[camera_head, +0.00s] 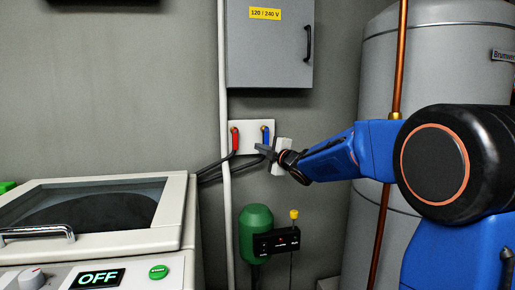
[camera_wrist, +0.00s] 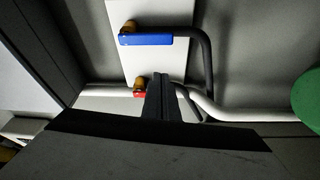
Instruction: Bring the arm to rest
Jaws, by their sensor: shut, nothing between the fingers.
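My gripper (camera_head: 265,150) is at the end of my blue arm, raised in front of a white wall plate with two valves. Its fingers are shut and empty. In the wrist view the shut fingers (camera_wrist: 163,92) cover part of the red valve handle (camera_wrist: 139,95). In the head view the red handle (camera_head: 235,138) shows left of the gripper, and the blue handle (camera_head: 265,134) is just above it. The blue handle also shows clear of the fingers in the wrist view (camera_wrist: 146,39). I cannot tell whether the gripper touches a handle or hose.
A washer-like machine (camera_head: 183,215) with an "OFF" display stands at the left. A grey electrical box (camera_head: 268,50) hangs above the wall plate (camera_head: 243,125). A green cylinder (camera_head: 255,232) with a black box is below. A large grey tank (camera_head: 430,60) and copper pipe (camera_head: 398,60) stand right.

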